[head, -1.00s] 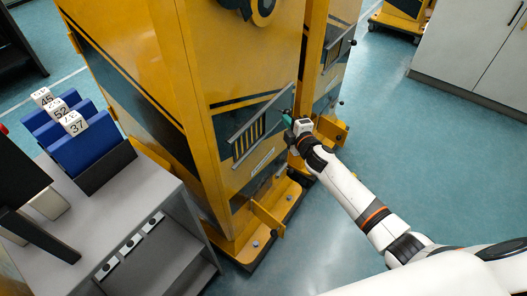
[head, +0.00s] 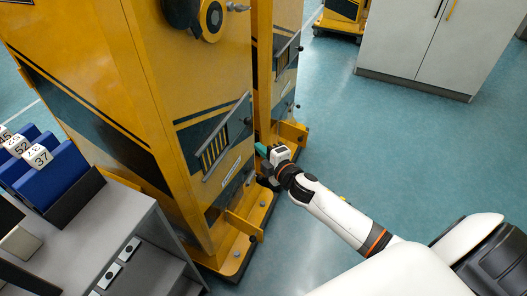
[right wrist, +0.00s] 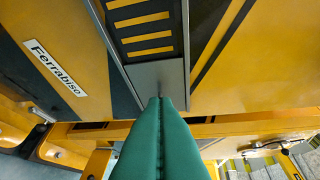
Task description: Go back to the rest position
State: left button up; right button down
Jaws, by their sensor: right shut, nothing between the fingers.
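My right gripper (head: 262,150) reaches in from the right in the head view, beside the edge of the yellow gate machine (head: 190,80). Its green fingers (right wrist: 160,135) are pressed together in the right wrist view, with nothing between them. In that view the fingertips overlap the end of a grey bar on the yellow panel; I cannot tell whether they touch it. The panel carries a label reading "Ferrabiso" (right wrist: 53,75). My left gripper does not show.
A grey bench (head: 120,225) with blue blocks (head: 52,178) bearing numbered white tags stands at the left. A second yellow unit (head: 285,60) stands right behind the first. White cabinets (head: 425,45) stand at the back right. The blue-green floor between is open.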

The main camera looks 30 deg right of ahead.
jog(key=shift+s+d, duration=0.1)
jog(key=shift+s, duration=0.35)
jog(key=s+d+f+m+g+h, duration=0.1)
jog(key=s+f+m+g, duration=0.45)
jog(key=f, duration=0.85)
jog(key=s+d+f+m+g+h, duration=0.1)
jog(key=s+f+m+g, duration=0.1)
jog(key=s+f, duration=0.9)
jog(key=s+a+f+m+g, duration=0.2)
jog(key=s+f, duration=0.5)
jog(key=s, duration=0.3)
jog(key=s+a+f+m+g, duration=0.2)
jog(key=s+f, duration=0.5)
jog(key=s, duration=0.4)
jog(key=s+a+f+m+g, duration=0.2)
jog(key=s+f+m+g, duration=0.1)
jog(key=s+f, duration=0.4)
jog(key=s+g, duration=0.1)
jog(key=s, duration=0.2)
jog(key=shift+s+a+y+p, duration=0.15)
jog(key=shift+a+y+p, duration=0.1)
jog(key=shift+y+p, duration=0.05)
jog(key=shift+m, duration=0.25)
